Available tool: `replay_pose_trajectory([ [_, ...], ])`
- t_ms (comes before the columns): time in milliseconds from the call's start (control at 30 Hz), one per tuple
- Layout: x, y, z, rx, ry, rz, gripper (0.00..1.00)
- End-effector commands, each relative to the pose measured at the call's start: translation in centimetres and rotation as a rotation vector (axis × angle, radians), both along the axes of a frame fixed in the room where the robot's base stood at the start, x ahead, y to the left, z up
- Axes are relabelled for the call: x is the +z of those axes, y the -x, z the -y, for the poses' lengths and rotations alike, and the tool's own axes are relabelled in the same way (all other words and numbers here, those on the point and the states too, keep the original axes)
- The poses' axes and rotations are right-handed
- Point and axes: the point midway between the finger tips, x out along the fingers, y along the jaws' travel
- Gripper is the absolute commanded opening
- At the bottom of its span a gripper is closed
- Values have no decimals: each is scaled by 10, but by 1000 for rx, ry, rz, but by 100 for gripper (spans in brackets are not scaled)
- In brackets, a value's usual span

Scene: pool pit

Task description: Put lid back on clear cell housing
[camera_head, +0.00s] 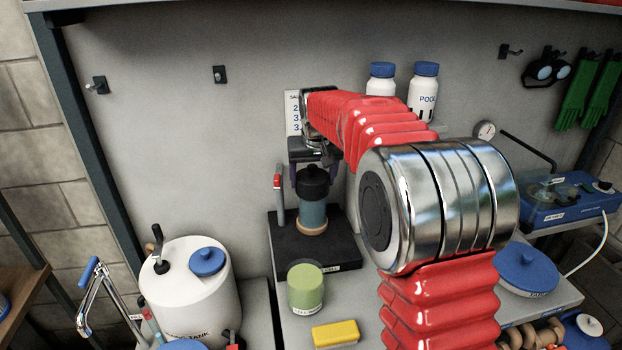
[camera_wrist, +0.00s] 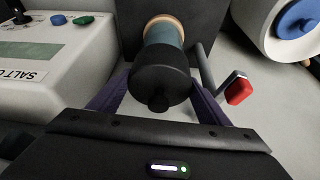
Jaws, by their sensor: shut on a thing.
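The cell housing (camera_head: 312,217) is a clear bluish cylinder with a tan base ring, upright on a black stand (camera_head: 340,256). In the wrist view the housing (camera_wrist: 164,34) shows beyond the lid. The black lid (camera_head: 312,185) with its top knob is in line with the housing's top; it also shows in the wrist view (camera_wrist: 160,75). I cannot tell whether it is fully seated or slightly raised. My gripper (camera_head: 312,174) is shut on the lid from above, with purple fingers on both sides in the wrist view (camera_wrist: 158,92).
A red-tipped rod (camera_head: 278,182) stands close left of the housing. A green-filled jar (camera_head: 306,287) and yellow block (camera_head: 336,333) are in front. A white tank (camera_head: 190,290) stands left. Two blue-capped bottles (camera_head: 380,80) are behind. A salt-labelled device (camera_wrist: 55,65) is beside the stand.

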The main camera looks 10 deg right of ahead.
Motion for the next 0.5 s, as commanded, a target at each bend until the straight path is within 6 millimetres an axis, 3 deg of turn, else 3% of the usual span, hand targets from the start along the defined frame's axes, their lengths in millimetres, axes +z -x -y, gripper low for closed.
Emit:
replay_pose_trajectory([
  [233, 0, 0, 0, 0, 0, 0, 48],
  [267, 0, 0, 0, 0, 0, 0, 72],
  [500, 0, 0, -1, 1, 0, 0, 89],
])
